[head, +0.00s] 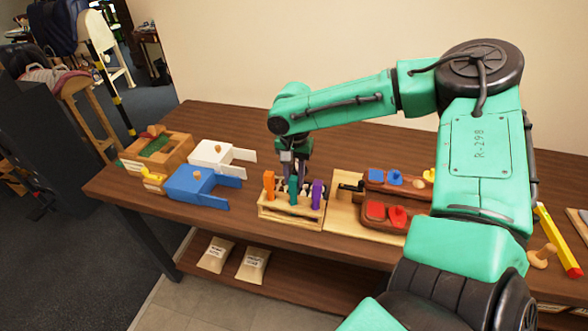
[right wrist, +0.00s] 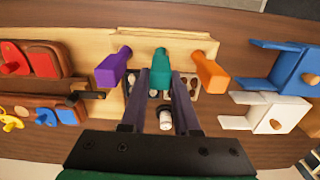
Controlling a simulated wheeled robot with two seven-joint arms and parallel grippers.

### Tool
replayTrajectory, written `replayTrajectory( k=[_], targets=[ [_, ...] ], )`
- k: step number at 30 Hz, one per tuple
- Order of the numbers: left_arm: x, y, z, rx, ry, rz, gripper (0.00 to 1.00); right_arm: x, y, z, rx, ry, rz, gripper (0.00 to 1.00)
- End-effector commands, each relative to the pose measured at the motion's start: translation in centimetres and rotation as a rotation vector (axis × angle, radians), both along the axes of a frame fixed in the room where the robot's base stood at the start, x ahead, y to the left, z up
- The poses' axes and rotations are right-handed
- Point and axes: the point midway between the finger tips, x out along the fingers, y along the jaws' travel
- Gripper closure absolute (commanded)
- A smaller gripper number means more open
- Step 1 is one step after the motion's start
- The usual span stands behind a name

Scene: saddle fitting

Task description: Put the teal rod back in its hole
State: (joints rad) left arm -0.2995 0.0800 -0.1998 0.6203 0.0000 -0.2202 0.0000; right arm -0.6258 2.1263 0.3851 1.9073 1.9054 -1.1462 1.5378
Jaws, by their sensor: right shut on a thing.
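The teal rod (head: 293,190) stands roughly upright at the wooden rack (head: 290,215), between an orange rod (head: 269,186) and a purple rod (head: 317,194). My right gripper (head: 292,174) reaches down from above and is shut on the teal rod. In the right wrist view the teal rod (right wrist: 160,64) shows at the finger ends, with the purple rod (right wrist: 112,68) to its left and the orange rod (right wrist: 209,73) to its right. The rod's lower end is hidden, so I cannot tell whether it is in a hole. My left gripper is out of view.
Blue (head: 203,187) and white (head: 218,157) boxes with knobs stand left of the rack. A wooden board with red (head: 386,213) and blue (head: 386,176) pieces and a black handle (head: 350,187) lies close on the right. Bare table (head: 225,118) shows behind.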

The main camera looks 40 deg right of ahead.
Motion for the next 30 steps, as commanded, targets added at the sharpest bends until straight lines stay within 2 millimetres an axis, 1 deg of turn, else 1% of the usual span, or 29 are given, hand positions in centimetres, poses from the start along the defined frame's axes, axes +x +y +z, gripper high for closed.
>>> replayTrajectory(
  k=[1,2,3,4,13,17,20,27,30],
  targets=[
    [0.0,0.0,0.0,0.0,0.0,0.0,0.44,0.0,0.0,0.0,0.0,0.0,0.0,1.0],
    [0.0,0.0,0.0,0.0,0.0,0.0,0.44,0.0,0.0,0.0,0.0,0.0,0.0,0.59],
    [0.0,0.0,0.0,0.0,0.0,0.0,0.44,0.0,0.0,0.0,0.0,0.0,0.0,0.44],
    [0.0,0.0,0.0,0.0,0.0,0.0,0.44,0.0,0.0,0.0,0.0,0.0,0.0,0.36],
    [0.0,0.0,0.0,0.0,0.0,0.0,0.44,0.0,0.0,0.1,0.0,0.0,0.0,0.36],
    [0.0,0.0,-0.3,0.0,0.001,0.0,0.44,0.1,0.0,1.3,0.0,-0.005,0.0,0.36],
    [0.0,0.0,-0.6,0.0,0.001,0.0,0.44,0.1,0.0,3.6,0.0,-0.008,0.0,0.36],
    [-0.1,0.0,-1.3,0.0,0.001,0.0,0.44,0.0,0.0,10.8,-0.002,-0.006,-0.001,0.36],
    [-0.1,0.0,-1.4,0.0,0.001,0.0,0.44,0.0,0.1,13.0,-0.001,-0.003,-0.001,0.36]
  ],
)
